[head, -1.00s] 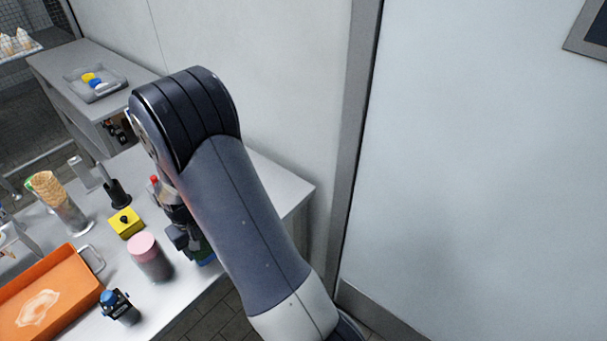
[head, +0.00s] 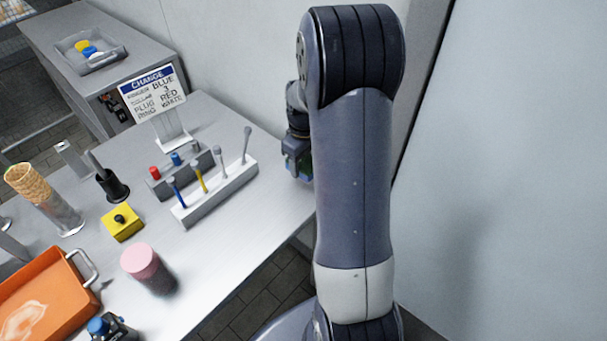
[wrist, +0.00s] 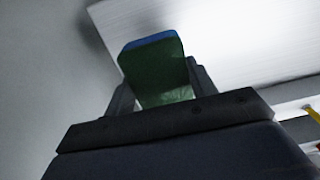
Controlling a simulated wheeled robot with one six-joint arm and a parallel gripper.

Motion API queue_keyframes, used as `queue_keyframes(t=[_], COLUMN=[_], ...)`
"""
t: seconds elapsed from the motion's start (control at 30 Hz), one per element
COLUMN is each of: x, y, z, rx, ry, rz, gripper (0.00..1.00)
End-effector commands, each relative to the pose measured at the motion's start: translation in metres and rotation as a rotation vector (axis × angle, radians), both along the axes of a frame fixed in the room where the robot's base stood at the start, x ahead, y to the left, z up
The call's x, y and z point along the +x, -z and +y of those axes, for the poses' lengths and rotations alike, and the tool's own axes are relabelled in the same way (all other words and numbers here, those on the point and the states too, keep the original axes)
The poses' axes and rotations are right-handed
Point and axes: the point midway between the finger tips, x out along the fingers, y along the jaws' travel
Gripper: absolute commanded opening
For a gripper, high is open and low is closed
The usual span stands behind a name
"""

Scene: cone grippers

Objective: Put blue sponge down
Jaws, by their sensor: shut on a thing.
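In the wrist view, a sponge (wrist: 155,72) with a dark green face and a blue edge at its far end sits between the fingers of my gripper (wrist: 160,88). My gripper is shut on it. In the head view, my gripper (head: 300,165) is partly hidden behind my arm, by the right edge of the worktable (head: 215,265). A small dark green and blue part of the sponge seems to show there, but its outline is unclear.
A grey rack (head: 222,197) with several coloured sticks and a change sign (head: 152,93) stand near my gripper's left. A pink-topped cylinder (head: 148,265), a yellow block (head: 122,226) and an orange tray (head: 75,300) are further left. A tray (head: 92,60) stands on the back counter.

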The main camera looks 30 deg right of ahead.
Motion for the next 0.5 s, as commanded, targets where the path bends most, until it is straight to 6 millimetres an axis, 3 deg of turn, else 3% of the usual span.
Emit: queue_keyframes(t=[0.3, 0.5], x=[0.000, 0.000], y=[0.038, 0.046], z=[0.001, 0.000], rx=[0.001, -0.001], ry=[0.001, 0.001], rz=[0.003, -0.001], gripper=[0.28, 0.28])
